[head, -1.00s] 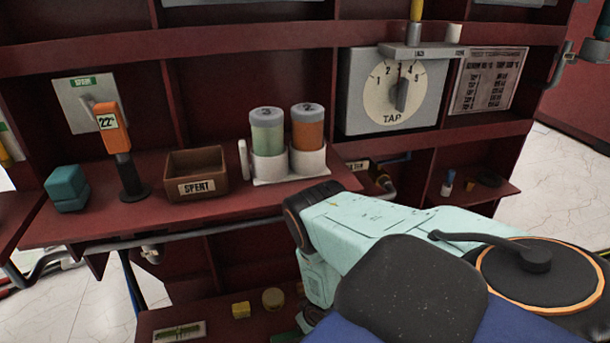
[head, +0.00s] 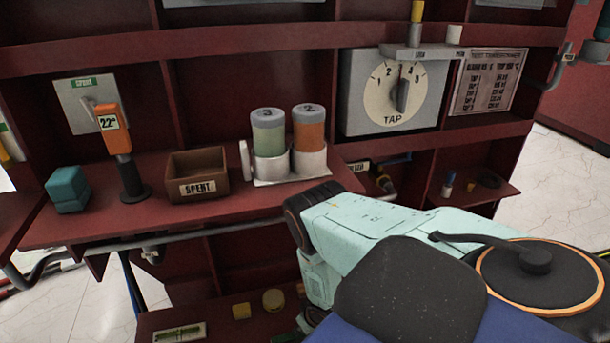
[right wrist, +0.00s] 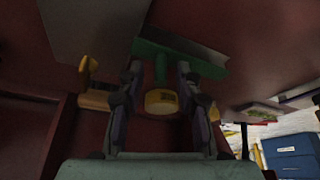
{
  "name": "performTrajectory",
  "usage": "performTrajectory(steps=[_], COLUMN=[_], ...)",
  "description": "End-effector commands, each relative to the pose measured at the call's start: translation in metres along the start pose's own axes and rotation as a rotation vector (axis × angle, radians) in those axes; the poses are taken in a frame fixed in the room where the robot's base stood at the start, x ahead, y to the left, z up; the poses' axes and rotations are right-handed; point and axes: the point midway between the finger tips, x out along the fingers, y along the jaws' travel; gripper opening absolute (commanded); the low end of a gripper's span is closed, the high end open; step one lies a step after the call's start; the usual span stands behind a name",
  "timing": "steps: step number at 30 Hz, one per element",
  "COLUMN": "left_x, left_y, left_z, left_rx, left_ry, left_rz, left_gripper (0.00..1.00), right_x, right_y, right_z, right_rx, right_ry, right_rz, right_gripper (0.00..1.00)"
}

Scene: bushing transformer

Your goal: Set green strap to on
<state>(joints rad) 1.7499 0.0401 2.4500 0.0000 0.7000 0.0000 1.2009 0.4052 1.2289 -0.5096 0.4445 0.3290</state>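In the right wrist view, a green piece (right wrist: 180,58) with a wide bar and a short stem is ahead of my right gripper (right wrist: 160,70); I take it for the green strap. The gripper's two fingers are apart, with the stem between or just beyond their tips; I cannot tell whether they touch it. In the head view, a bit of green (head: 303,322) shows low behind my arm, mostly hidden. Whether the strap is on or off is not clear. My right gripper is hidden in the head view, and my left gripper is out of view.
A yellow round piece (right wrist: 161,101) is between the fingers' lines in the wrist view. The lower shelf (head: 220,325) holds a yellow block (head: 241,311) and a yellow round piece (head: 273,300). The upper shelf bears a SPENT bin (head: 197,188) and two canisters. A TAP dial (head: 395,92) is above.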

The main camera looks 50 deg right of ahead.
Motion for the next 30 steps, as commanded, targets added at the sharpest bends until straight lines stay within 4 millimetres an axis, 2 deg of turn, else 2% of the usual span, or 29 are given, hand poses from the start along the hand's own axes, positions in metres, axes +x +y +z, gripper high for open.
performTrajectory(steps=[8, 9, 21, 24, 30], left_x=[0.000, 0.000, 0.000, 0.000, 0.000], left_y=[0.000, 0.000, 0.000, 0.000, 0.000], left_z=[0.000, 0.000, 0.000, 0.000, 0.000], left_rx=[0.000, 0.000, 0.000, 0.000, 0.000], left_ry=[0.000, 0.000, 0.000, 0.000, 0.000], left_rz=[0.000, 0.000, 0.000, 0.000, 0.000], left_gripper=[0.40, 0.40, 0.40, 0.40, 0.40], right_x=[-0.014, -0.017, -0.048, -0.053, -0.058], right_y=[0.000, 0.000, 0.000, 0.000, 0.000], right_z=[0.003, 0.014, 0.088, 0.100, 0.111], right_rx=[0.003, 0.003, 0.002, 0.001, 0.000], right_ry=[-0.003, -0.006, -0.004, -0.003, 0.000], right_rz=[0.000, -0.001, 0.001, 0.000, 0.001], right_gripper=[0.35, 0.35, 0.35, 0.35, 0.35])
